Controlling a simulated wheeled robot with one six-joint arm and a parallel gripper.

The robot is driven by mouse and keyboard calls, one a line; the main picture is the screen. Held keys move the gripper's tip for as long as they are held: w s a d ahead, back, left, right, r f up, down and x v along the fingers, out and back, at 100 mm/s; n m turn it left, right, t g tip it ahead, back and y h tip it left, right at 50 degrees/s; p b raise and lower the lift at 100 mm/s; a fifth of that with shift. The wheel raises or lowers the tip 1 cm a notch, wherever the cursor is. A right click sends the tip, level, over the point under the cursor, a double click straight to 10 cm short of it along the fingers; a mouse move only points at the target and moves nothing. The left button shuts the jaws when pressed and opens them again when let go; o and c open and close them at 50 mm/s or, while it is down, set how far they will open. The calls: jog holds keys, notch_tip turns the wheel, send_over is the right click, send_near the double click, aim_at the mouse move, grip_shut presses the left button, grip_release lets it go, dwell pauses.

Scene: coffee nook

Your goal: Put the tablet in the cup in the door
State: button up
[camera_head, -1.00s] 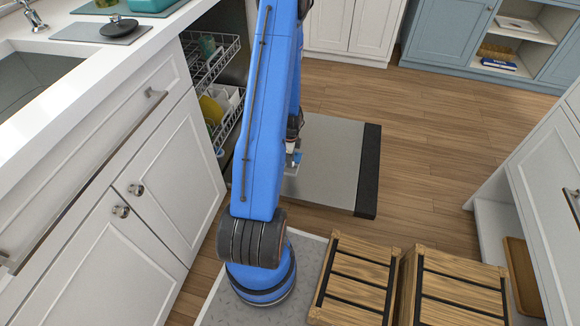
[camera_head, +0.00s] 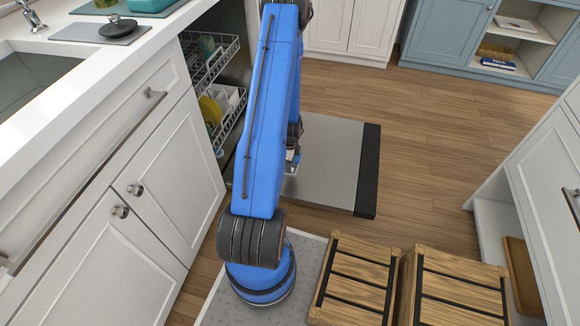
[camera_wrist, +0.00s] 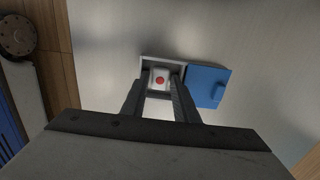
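The tablet (camera_wrist: 160,79), a small white block with a red dot, shows in the wrist view between the two fingertips of my gripper (camera_wrist: 159,84). The fingers appear to touch its two sides, so my gripper looks shut on it. The tablet lies within the outline of the cup (camera_wrist: 184,62), a small rectangular recess in the door (camera_wrist: 235,35). I cannot tell whether it touches the cup's floor. The cup's blue lid (camera_wrist: 208,87) stands open on the right. In the head view my gripper (camera_head: 291,168) is low over the open door (camera_head: 335,165), largely hidden by my arm.
The dishwasher racks (camera_head: 228,115) with dishes are left of my arm. White cabinets (camera_head: 150,200) stand at the left, and wooden crates (camera_head: 455,285) are in front at the right. The wooden floor (camera_head: 430,140) right of the door is clear.

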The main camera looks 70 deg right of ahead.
notch_tip(320, 180, up, 12)
jog(key=shift+r, duration=0.15)
dwell(0.7)
jog(key=shift+s, duration=0.1)
dwell(0.5)
